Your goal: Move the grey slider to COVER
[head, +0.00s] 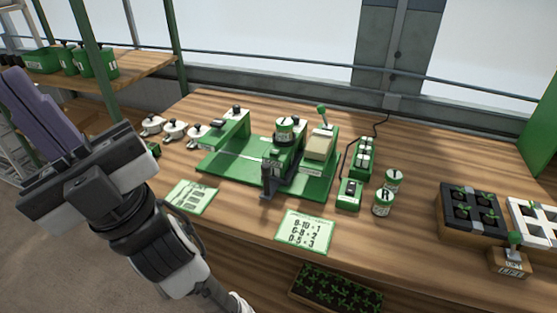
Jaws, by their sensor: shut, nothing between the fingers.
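The green seeder machine (215,167) stands on the wooden table in the middle of the head view. A dark grey upright piece (267,181) stands at its front edge; it may be the grey slider, but I cannot tell for sure. I cannot read a COVER mark in this view. My gripper (14,76) is at the far left, raised and pointing up and left, well apart from the machine. Its purple fingers are together and hold nothing.
A card (304,231) and another card (191,197) lie before the machine. Small labelled tins (383,203) and a green switch box (349,194) stand to its right. A black seedling tray (472,211) is farther right. Lidded pots (173,130) stand at left.

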